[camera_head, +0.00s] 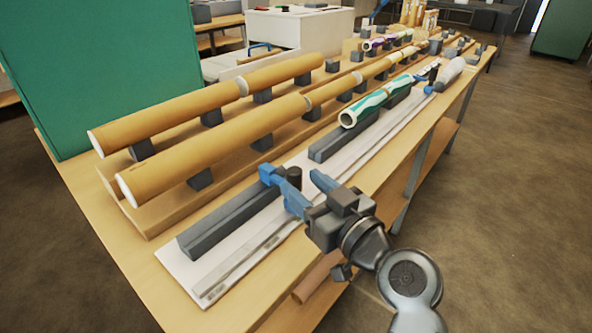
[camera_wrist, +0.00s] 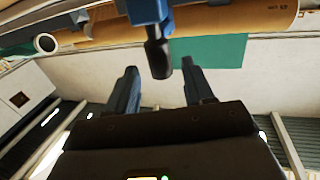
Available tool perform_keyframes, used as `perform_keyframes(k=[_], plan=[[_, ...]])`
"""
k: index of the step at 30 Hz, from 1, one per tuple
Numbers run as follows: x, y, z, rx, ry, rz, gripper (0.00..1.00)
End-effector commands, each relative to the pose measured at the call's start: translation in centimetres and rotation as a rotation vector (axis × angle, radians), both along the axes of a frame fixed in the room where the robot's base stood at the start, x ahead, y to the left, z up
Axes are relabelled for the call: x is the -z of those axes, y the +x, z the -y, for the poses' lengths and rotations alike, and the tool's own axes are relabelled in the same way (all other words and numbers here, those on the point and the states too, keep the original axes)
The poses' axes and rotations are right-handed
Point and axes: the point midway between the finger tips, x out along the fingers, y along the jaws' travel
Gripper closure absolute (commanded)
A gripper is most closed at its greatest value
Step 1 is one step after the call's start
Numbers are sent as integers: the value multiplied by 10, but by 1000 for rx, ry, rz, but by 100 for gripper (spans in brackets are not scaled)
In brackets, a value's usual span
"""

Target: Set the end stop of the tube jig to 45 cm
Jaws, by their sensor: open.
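The tube jig is a long white base plate (camera_head: 172,262) with dark grey V-shaped rails (camera_head: 232,222) and a pale scale strip (camera_head: 228,277) along its front side; the scale marks are too small to read. A blue end stop (camera_head: 268,171) sits across the near rail, with a black knob (camera_head: 294,177) on its front side. My gripper (camera_head: 300,184) is open, its blue fingers on either side of the knob. In the wrist view, the knob (camera_wrist: 158,58) hangs from the blue stop (camera_wrist: 147,11) between the open fingertips (camera_wrist: 158,72), with visible gaps. Contact cannot be seen.
A green-and-white tube (camera_head: 374,103) lies on the far rails. Brown cardboard tubes (camera_head: 225,140) rest on dark blocks behind the jig. A green panel (camera_head: 95,70) stands at the left. The bench's front edge runs beneath my arm, with open floor (camera_head: 520,190) to the right.

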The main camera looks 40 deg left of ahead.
Motion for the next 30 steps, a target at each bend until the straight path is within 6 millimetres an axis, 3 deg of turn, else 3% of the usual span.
perform_keyframes(k=[3, 9, 19, 30], plan=[[-2, 6, -18, -1, -1, 1, 48], [0, 12, -34, 0, -1, 0, 48], [0, 13, -36, 2, 0, 0, 49], [0, 13, -36, 2, 0, 0, 84]])
